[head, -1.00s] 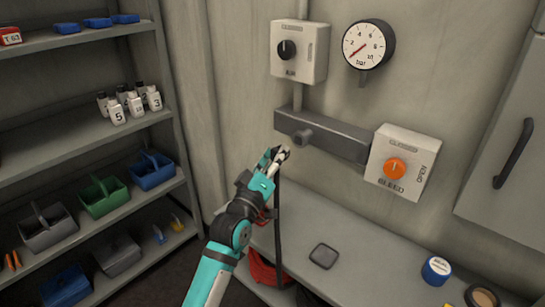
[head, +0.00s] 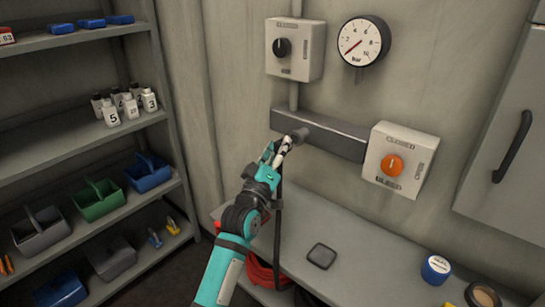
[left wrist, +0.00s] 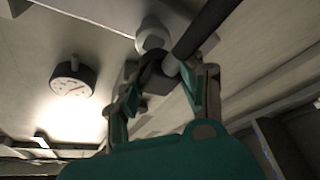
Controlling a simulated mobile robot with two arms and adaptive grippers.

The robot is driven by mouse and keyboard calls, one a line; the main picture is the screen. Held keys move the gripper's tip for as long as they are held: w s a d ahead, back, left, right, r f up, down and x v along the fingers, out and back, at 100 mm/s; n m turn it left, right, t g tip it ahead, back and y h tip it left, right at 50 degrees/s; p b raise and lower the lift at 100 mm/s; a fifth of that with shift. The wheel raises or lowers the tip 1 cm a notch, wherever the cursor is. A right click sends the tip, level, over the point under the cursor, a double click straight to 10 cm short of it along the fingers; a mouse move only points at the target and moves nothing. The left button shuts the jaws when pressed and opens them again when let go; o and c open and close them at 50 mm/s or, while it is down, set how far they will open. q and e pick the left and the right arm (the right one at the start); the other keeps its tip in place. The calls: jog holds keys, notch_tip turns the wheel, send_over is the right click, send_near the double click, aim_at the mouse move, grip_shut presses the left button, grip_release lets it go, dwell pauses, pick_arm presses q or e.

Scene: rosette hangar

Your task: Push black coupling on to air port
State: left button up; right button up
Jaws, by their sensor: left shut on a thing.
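The air port (head: 301,134) is a short grey stub on the dark grey wall bar (head: 345,141). My left gripper (head: 283,148) is shut just below and left of the stub, at the upper end of a black hose (head: 278,212) that hangs down. In the left wrist view the hose (left wrist: 203,28) runs from between my fingers (left wrist: 168,88) to the upper right. The coupling at the hose end is mostly hidden by the fingers. Whether it touches the stub cannot be told. My right gripper is not in view.
A box with a black knob (head: 282,47) and a pressure gauge (head: 363,42) reading near zero are above the bar. A box with an orange knob (head: 391,165) is at its right end. The bench (head: 365,250) holds a dark square pad (head: 321,256). Shelves stand at left.

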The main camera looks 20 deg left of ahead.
pick_arm(q)
jog(key=shift+w+d, duration=0.3)
jog(key=shift+w, duration=0.5)
jog(key=shift+r, duration=0.1)
dwell(0.5)
dwell(0.4)
jog(key=shift+d+p, duration=0.1)
jog(key=shift+p, duration=0.4)
dwell(0.8)
jog(key=shift+w+d, duration=0.15)
jog(key=shift+w, duration=0.3)
dwell(0.4)
